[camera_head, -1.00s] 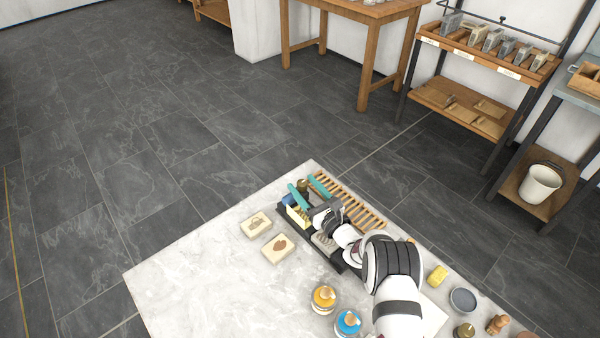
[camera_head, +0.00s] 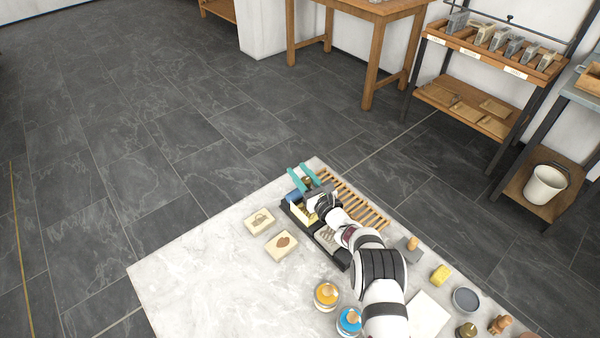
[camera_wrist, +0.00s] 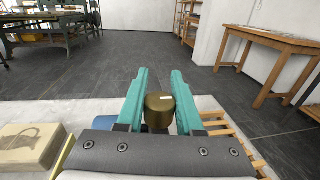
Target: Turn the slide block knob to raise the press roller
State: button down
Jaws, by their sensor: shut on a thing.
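My gripper (camera_head: 303,177) has two teal fingers and reaches over the far end of a small black-framed press (camera_head: 343,262) on the bench. In the wrist view, the fingers (camera_wrist: 159,76) stand on both sides of a round brass knob (camera_wrist: 158,103) with a pale mark on its top. The gripper is shut on this knob, which is mostly hidden in the head view. A blue cylinder (camera_head: 293,197), perhaps the press roller, lies beside the left finger. Its blue edge also shows in the wrist view (camera_wrist: 114,122), largely covered. Whether the roller is raised cannot be told.
A wooden slatted rack (camera_head: 362,207) runs close along the press's right side. Two cream stones (camera_head: 259,221) with pictures lie to its left. Yellow (camera_head: 326,294) and blue (camera_head: 349,320) ink pots stand in front. The left bench is clear.

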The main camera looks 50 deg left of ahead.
jog(key=shift+s+n+g, duration=0.25)
jog(key=shift+n+g, duration=0.5)
jog(key=shift+g, duration=0.4)
jog(key=shift+s+n+g, duration=0.2)
jog(key=shift+n+g, duration=0.55)
jog(key=shift+g, duration=0.4)
jog(key=c, duration=0.6)
grip_release()
jog(key=shift+o, duration=0.2)
jog(key=shift+r, duration=0.1)
jog(key=r, duration=0.1)
jog(key=d+r, duration=0.1)
jog(key=r, duration=0.1)
jog(key=w+r, duration=0.1)
jog(key=r, duration=0.1)
jog(key=shift+d, duration=0.15)
jog(key=w+d+r, duration=0.4)
jog(key=d+r, duration=0.1)
jog(key=d, duration=0.4)
jog(key=shift+w+r, duration=0.25)
jog(key=shift+r, duration=0.15)
